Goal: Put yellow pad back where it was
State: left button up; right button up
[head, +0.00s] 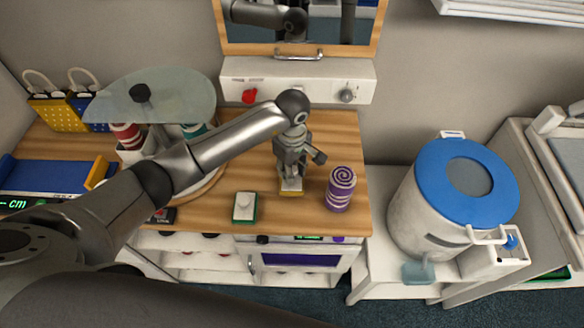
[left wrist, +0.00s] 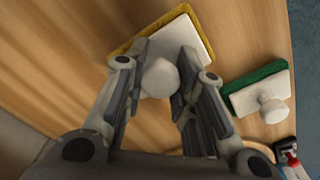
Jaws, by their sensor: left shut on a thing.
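The yellow pad (head: 291,191) is a small white block with a yellow rim, on the wooden counter area between the green pad and the purple cylinder. In the left wrist view, the yellow pad (left wrist: 192,36) shows its white plate, yellow edge and round white knob. My left gripper (head: 291,176) points down over it and is shut on its knob, with the fingers on both sides in the left wrist view (left wrist: 163,75). I cannot tell whether the pad touches the counter. My right gripper is not in view.
A green pad (head: 245,208) with a white knob lies left of the yellow pad; it also shows in the left wrist view (left wrist: 240,95). A purple spiral-topped cylinder (head: 340,190) stands close on the right. A glass-topped carousel (head: 175,95) is at left. A blue-lidded bin (head: 435,215) stands beyond the counter.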

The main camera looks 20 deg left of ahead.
pick_arm(q)
jog(key=shift+f, duration=0.6)
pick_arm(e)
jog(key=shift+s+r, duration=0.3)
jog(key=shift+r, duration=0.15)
pick_arm(q)
jog(key=o, duration=1)
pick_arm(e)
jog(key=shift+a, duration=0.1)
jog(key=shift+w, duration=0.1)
pick_arm(q)
jog(key=shift+r, duration=0.3)
notch_tip(320, 180, up, 10)
jog(key=b, duration=0.4)
jog(key=shift+r, duration=0.75)
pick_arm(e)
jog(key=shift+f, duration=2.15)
